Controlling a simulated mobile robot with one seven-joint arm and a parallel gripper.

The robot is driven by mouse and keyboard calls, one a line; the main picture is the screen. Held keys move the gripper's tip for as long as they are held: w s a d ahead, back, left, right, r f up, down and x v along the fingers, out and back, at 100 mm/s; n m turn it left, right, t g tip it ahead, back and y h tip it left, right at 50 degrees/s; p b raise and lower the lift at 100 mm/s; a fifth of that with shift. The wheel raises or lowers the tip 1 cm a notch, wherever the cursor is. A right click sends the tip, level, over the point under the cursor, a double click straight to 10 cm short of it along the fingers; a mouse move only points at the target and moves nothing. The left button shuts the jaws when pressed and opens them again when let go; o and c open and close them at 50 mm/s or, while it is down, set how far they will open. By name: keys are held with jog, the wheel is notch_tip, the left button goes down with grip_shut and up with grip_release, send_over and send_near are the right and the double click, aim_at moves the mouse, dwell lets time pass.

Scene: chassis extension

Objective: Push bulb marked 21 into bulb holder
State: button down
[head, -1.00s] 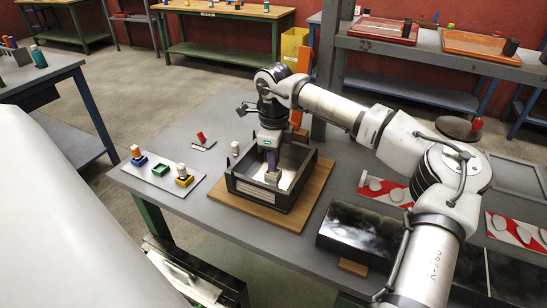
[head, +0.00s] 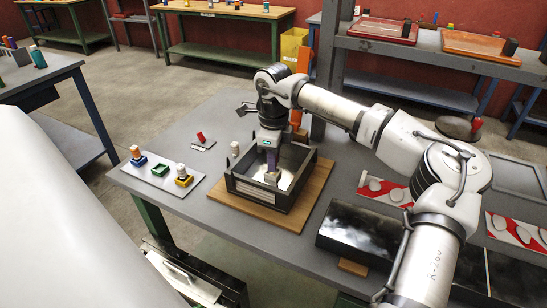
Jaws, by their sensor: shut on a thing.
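My gripper (head: 271,160) points down inside an open dark box (head: 250,192) on the table. It is shut on a small pale object (head: 272,176) low in the box. I cannot tell whether this is a bulb or a holder, and no number can be read on it. On a pale plate (head: 150,182) to the left are a blue holder (head: 139,163), a green holder (head: 160,170) and a yellow holder (head: 184,181). A white-and-orange bulb (head: 136,151) stands in the blue one and a white bulb (head: 181,169) in the yellow one. The green holder looks empty.
The box's walls surround my gripper; it stands on a wooden board (head: 312,195). A red-topped piece (head: 201,137) and a small white piece (head: 235,149) are behind and left of the box. A black glossy box (head: 365,235) stands to the right.

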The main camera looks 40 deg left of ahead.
jog(key=shift+f+b, duration=0.35)
jog(key=shift+f, duration=0.15)
dwell(0.3)
jog(key=c, duration=1.2)
grip_release()
notch_tip(320, 180, up, 14)
jog(key=shift+f+b, duration=0.1)
jog(key=shift+b, duration=0.85)
